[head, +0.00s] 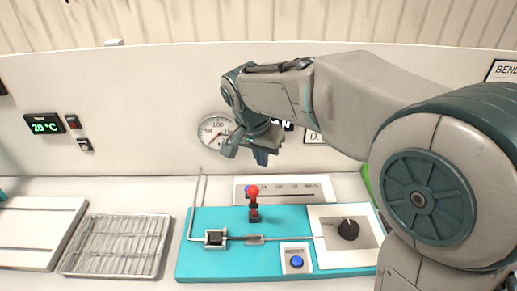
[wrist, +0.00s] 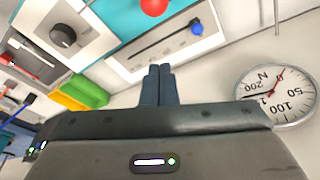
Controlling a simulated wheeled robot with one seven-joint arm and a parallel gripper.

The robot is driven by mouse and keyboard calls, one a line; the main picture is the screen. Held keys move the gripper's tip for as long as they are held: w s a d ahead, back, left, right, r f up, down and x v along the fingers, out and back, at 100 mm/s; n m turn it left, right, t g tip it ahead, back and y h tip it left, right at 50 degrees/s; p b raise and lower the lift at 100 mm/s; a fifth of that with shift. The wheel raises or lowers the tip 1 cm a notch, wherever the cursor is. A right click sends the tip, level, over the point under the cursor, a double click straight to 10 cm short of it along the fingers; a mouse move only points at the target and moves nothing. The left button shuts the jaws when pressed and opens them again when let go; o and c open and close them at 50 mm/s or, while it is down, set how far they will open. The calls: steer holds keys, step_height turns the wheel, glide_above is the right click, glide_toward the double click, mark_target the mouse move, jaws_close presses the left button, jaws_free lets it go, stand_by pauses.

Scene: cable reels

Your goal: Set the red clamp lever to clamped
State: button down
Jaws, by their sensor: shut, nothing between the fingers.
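The red clamp lever (head: 253,193) has a red ball on a short stem over a dark base. It stands about upright on the teal board (head: 190,262) in the head view. Its ball (wrist: 153,6) shows at the top edge of the wrist view, where its stem and base are out of frame. My gripper (head: 262,158) is above and behind the lever, apart from it. Its blue fingers (wrist: 159,80) are together and empty, pointing toward the slider panel in the wrist view.
The board also carries a wire fixture (head: 215,238), a black knob (head: 348,229) and a blue button (head: 297,262). A slider panel (head: 318,188) with a blue knob (wrist: 195,27) lies behind. A wire rack (head: 115,245) stands left. A round gauge (wrist: 278,95) is on the wall.

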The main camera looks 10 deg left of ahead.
mark_target(254, 202)
steer(key=s+f, duration=0.1)
steer(key=f+p, duration=0.1)
steer(key=f, duration=0.1)
steer(key=s+f, duration=0.1)
steer(key=shift+s+a+f+p, duration=0.2)
steer(key=shift+s+a+p, duration=0.05)
steer(key=shift+s+p, duration=0.1)
steer(key=shift+s+f+b, duration=0.15)
steer(key=shift+b, duration=0.35)
